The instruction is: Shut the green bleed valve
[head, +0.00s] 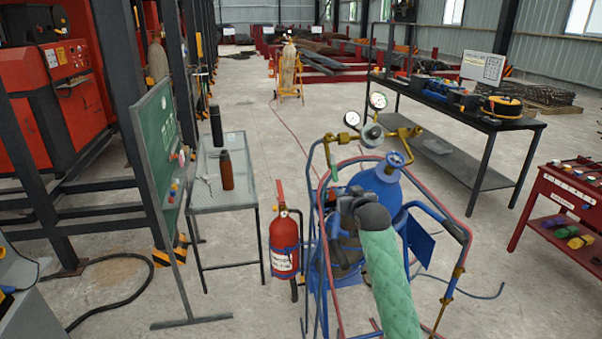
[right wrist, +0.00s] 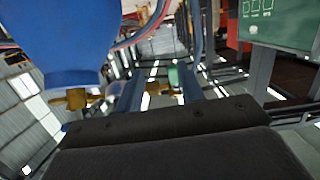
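The green bleed valve (head: 333,172) is a small green handle beside the brass fittings at the top left of the cylinder cart. It also shows in the right wrist view (right wrist: 173,76), on a brass fitting. My right gripper (head: 335,192) comes in under a green quilted sleeve and is close below the valve. In the right wrist view its two blue-grey fingers (right wrist: 160,75) stand apart, with the green handle between them toward the right finger. I cannot tell whether they touch it. The dark gripper body hides the near parts. My left gripper is not in view.
A mesh table (head: 222,195) stands beyond.

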